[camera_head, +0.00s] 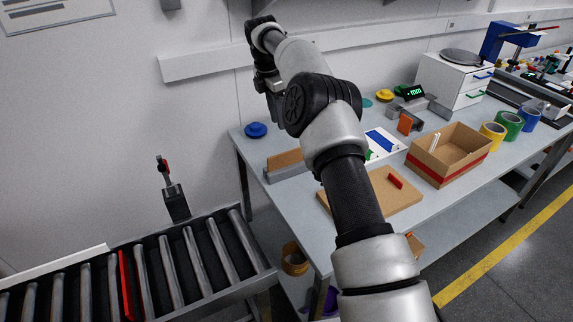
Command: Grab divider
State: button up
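A brown, cardboard-like panel (284,159), which looks like the divider, stands upright in a low grey holder (288,173) near the left end of the workbench. My arm crosses the middle of the view and covers the panel's right part. The end of my arm, with my gripper (273,110), is raised above and behind the panel, near the wall and apart from the panel. The fingers are dark, small and partly hidden by my arm, so I cannot tell whether they are open.
An open cardboard box (448,165) with a red stripe stands on the workbench (255,146). A brown board (405,205) with a red piece lies left of it. A blue knob-like object (256,129) sits at the back left. A roller conveyor (190,262) is at lower left. Tape rolls stand right.

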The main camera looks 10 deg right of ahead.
send_near(287, 154)
jog(key=f, duration=0.5)
jog(key=shift+w+d+f+b, duration=0.1)
jog(key=shift+w+f+b, duration=0.1)
jog(key=shift+w+b, duration=0.2)
jog(key=f, duration=0.2)
jog(key=d+f, duration=0.1)
jog(key=f, duration=0.1)
jog(key=shift+d+f, duration=0.1)
jog(key=shift+d, duration=0.05)
jog(key=shift+w+f, duration=0.1)
jog(key=shift+f, duration=0.45)
jog(key=shift+c, duration=0.4)
jog(key=shift+r, duration=0.1)
grip_shut()
